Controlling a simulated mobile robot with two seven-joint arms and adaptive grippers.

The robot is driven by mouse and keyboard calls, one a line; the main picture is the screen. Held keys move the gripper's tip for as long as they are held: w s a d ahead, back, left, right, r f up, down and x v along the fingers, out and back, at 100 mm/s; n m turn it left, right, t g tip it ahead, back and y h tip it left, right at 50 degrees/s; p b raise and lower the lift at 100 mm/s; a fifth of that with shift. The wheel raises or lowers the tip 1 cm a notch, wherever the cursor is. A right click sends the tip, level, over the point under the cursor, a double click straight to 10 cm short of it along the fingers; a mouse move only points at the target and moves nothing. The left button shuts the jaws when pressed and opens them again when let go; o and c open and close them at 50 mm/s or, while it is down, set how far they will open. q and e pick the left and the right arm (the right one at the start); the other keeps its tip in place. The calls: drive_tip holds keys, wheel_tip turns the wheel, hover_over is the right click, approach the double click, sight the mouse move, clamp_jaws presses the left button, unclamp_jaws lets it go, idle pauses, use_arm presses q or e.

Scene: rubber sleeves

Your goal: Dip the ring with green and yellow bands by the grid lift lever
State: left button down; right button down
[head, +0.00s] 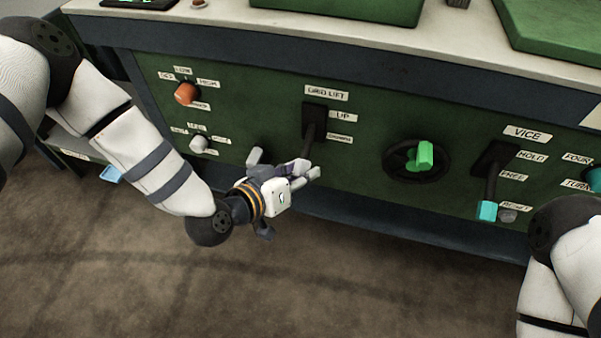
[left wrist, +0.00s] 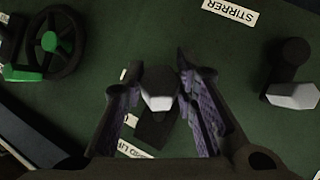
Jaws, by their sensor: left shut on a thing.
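The grid lift lever (head: 308,143) comes out of a black slotted plate on the green panel and points downward, beside the lower of two labels. My left gripper (head: 307,172) is at the lever's lower end and hides its tip in the head view. In the left wrist view, the lever's pale-ended handle (left wrist: 160,92) sits between the two fingers of the left gripper (left wrist: 157,84), which is shut on it. My right arm shows at the lower right, but its gripper is out of view. The ring with green and yellow bands is not in view.
An orange knob (head: 186,93) and a grey knob (head: 199,144) are left of the lever. A green-handled wheel (head: 424,156) and the vice lever (head: 487,210) with a teal tip are to the right. The white worktop edge (head: 370,45) runs above; open floor lies below.

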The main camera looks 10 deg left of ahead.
use_arm(q)
drive_tip(key=shift+w+f+t, duration=0.15)
drive_tip(key=shift+t, duration=0.15)
idle(0.4)
drive_tip(key=c, duration=1.2)
unclamp_jaws()
drive_tip(key=shift+w+d, duration=0.1)
drive_tip(key=shift+c, duration=0.2)
drive_tip(key=v, duration=1.2)
